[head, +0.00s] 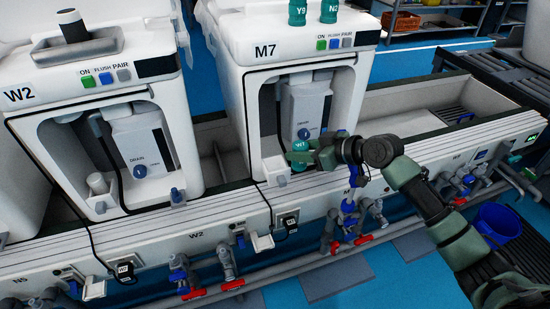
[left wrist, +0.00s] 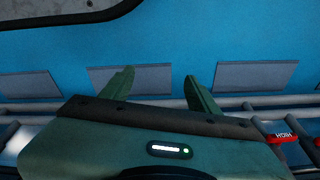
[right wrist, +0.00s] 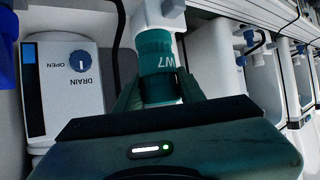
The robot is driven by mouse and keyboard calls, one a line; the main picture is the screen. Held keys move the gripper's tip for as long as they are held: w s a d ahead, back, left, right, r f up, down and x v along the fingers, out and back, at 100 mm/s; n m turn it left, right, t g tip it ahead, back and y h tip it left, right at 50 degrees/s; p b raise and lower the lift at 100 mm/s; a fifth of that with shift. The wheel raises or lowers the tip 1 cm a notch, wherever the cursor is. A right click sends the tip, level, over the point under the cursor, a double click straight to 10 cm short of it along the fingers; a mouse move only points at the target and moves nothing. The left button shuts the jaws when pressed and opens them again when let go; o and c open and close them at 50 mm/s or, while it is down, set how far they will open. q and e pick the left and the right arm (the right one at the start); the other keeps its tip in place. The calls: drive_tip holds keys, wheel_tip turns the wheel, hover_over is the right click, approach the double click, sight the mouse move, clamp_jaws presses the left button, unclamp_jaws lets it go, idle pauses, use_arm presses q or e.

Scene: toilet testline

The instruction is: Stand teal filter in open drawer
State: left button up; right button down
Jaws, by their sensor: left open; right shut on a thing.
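A teal filter (head: 299,146) marked W7 is held in my right gripper (head: 302,157), in front of the M7 machine's recess. In the right wrist view the filter (right wrist: 156,66) sits between the two fingers, with a white part (right wrist: 160,14) beyond it. The small white open drawer (head: 275,170) juts from the lower left of the M7 recess, close to the filter; whether they touch cannot be told. My left gripper (left wrist: 160,80) is open and empty over the blue floor, seen only in its wrist view.
The M7 machine (head: 265,51) has a grey drain box (head: 307,105) in its recess and two teal filters (head: 298,13) on top. The W2 machine (head: 60,96) stands left. Pipes with red-handled valves (head: 337,246) run along the front below.

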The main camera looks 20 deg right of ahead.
hover_over(275, 157)
drive_tip(key=s, duration=0.3)
drive_tip(key=f, duration=0.1)
drive_tip(key=f+b, duration=0.1)
drive_tip(key=f, duration=0.1)
drive_tip(key=shift+w+a+f, duration=0.1)
drive_tip(key=shift+a+f, duration=0.2)
drive_tip(key=shift+a, duration=0.1)
wheel_tip(275, 157, down, 3)
drive_tip(key=shift+f+b, duration=0.1)
drive_tip(key=shift+b, duration=0.25)
use_arm(q)
drive_tip(key=r, duration=0.2)
drive_tip(key=w+r, duration=0.1)
drive_tip(key=r, duration=0.2)
drive_tip(key=shift+w+r, duration=0.35)
use_arm(e)
drive_tip(key=shift+f, duration=0.1)
use_arm(q)
drive_tip(key=shift+d+r, duration=0.1)
drive_tip(key=shift+r, duration=0.1)
use_arm(e)
drive_tip(key=shift+f, duration=0.15)
drive_tip(key=c, duration=0.9)
unclamp_jaws()
use_arm(q)
drive_tip(key=shift+r, duration=0.1)
use_arm(e)
drive_tip(key=shift+o, duration=0.2)
